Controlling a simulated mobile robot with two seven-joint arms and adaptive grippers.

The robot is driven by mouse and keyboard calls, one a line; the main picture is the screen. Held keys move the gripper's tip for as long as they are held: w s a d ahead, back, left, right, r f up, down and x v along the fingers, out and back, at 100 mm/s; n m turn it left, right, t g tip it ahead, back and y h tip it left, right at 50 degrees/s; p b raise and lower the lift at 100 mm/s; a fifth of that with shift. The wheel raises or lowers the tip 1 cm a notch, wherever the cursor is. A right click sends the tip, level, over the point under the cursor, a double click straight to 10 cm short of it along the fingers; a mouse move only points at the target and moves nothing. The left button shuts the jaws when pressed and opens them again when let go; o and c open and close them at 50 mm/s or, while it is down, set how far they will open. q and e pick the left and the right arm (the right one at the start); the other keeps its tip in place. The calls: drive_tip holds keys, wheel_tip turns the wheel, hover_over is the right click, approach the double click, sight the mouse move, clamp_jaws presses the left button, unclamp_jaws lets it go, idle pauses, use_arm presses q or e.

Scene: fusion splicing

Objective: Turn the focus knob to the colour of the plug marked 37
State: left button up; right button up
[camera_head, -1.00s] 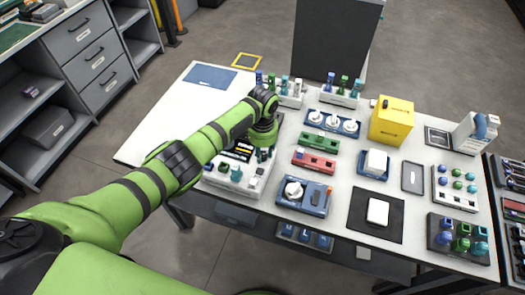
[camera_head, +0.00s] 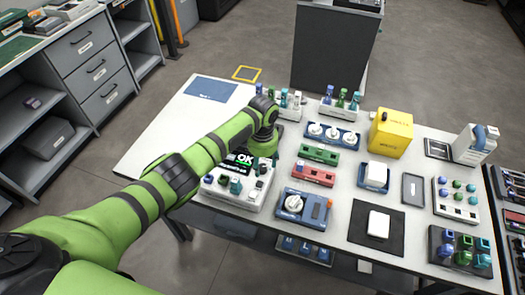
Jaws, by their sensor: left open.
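A white splicer unit (camera_head: 254,202) stands at the table's near left, with a lit green "OK" on its screen (camera_head: 241,160). Small dark blue, green and teal parts sit on its front. My left gripper (camera_head: 263,160) is open, pointing down over the unit's back right part; my arm hides part of the unit, and fingertip contact is unclear. A blue box with a white knob (camera_head: 293,203) stands to its right; I cannot tell whether this is the focus knob. Coloured plugs stand in a back rack (camera_head: 341,109); the number 37 is not readable on any. My right gripper is out of view.
Green (camera_head: 319,154) and red (camera_head: 313,174) holders lie mid-table. A yellow box (camera_head: 391,132) stands behind them. A white plug rack (camera_head: 456,204) and a dark plug tray (camera_head: 461,262) are at right. The table's far left is mostly clear.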

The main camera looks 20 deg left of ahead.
sight(262, 167)
use_arm(q)
wheel_tip(262, 167, up, 11)
idle(0.3)
drive_tip(key=shift+f, duration=0.15)
